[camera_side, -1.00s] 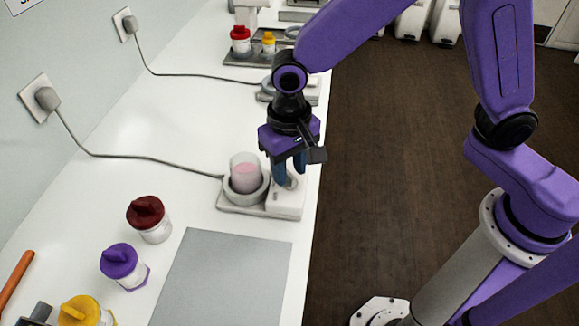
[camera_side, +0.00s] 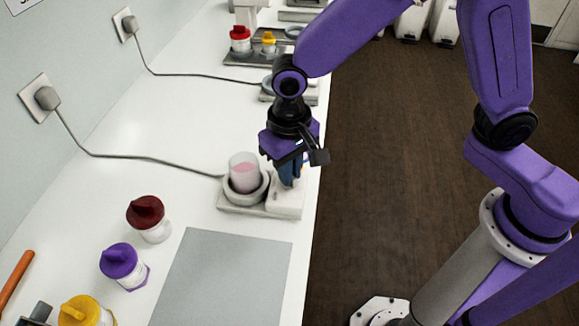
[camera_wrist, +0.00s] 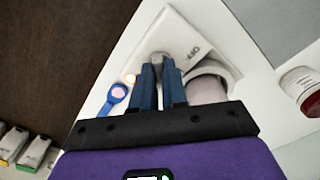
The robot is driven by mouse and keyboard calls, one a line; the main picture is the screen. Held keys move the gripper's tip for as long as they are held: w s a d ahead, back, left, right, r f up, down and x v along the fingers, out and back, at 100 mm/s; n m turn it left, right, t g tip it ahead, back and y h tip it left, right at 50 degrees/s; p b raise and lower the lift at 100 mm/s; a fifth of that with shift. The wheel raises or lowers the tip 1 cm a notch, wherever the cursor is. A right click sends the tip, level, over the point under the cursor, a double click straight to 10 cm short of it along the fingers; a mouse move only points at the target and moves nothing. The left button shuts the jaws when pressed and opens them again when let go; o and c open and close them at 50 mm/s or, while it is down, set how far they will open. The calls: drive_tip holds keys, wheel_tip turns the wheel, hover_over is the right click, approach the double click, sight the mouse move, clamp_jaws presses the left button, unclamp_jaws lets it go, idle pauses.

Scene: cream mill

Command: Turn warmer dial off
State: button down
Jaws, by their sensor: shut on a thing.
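The near warmer (camera_side: 231,208) is a white-grey unit near the counter's front edge. A glass beaker with pink liquid (camera_side: 243,174) stands in its round holder. My gripper (camera_side: 290,180) points down over the warmer's right end. In the wrist view its blue fingers (camera_wrist: 161,72) are shut on the grey dial (camera_wrist: 158,56), which they partly hide. An "OFF" mark (camera_wrist: 197,51) is printed on the white casing (camera_wrist: 182,32) beside the dial. The dial's pointer is hidden.
Jars with dark red (camera_side: 146,211), purple (camera_side: 118,260) and yellow (camera_side: 80,311) lids stand at front left. A grey mat (camera_side: 222,280) lies in front of the warmer. A cord (camera_side: 135,157) runs to the wall. A second warmer (camera_side: 268,93) stands behind.

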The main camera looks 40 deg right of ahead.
drive_tip(key=n, duration=0.4)
drive_tip(key=shift+n, duration=0.4)
drive_tip(key=n, duration=0.4)
drive_tip(key=shift+n, duration=0.3)
drive_tip(key=n, duration=0.4)
drive_tip(key=shift+n, duration=2)
drive_tip(key=c, duration=1.2)
unclamp_jaws()
drive_tip(key=shift+o, duration=0.2)
wheel_tip(320, 180, up, 18)
drive_tip(key=shift+f, duration=0.25)
